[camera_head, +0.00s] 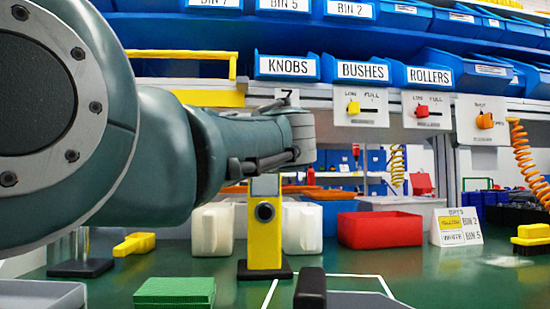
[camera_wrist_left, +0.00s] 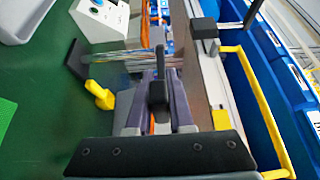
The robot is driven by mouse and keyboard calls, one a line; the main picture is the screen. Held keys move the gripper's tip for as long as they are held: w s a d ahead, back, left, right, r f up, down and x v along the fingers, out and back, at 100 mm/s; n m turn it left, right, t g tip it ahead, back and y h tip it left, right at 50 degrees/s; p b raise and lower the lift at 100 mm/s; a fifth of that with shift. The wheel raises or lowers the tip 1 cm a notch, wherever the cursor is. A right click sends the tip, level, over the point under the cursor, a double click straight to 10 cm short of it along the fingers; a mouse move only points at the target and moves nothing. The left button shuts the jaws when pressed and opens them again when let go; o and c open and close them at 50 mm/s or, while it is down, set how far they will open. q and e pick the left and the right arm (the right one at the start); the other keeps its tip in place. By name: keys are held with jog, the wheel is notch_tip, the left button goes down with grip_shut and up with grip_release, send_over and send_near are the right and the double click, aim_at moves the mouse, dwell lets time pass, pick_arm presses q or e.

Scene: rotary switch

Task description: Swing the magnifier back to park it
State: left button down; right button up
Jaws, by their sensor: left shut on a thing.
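My left arm fills the left of the head view, and its gripper (camera_head: 287,150) is in front of the shelf edge, above the green bench. In the left wrist view its fingers (camera_wrist_left: 157,108) are closed on a dark upright piece (camera_wrist_left: 158,90), which looks like a handle or grip of the magnifier. I cannot make out a lens or the rest of the magnifier; the arm and gripper hide much of that area. I do not recognise my right gripper in either view.
A yellow post (camera_head: 265,240) with a dark ring stands below the left gripper. A red bin (camera_head: 380,229) is right of it. A green block (camera_head: 175,291) and a yellow object (camera_head: 135,243) lie left. Labelled blue bins (camera_head: 370,72) hang above. An unidentified black shape (camera_head: 310,288) is at the front.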

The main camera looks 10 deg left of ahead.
jog(key=shift+w+f, duration=0.1)
jog(key=shift+w, duration=0.1)
dwell(0.3)
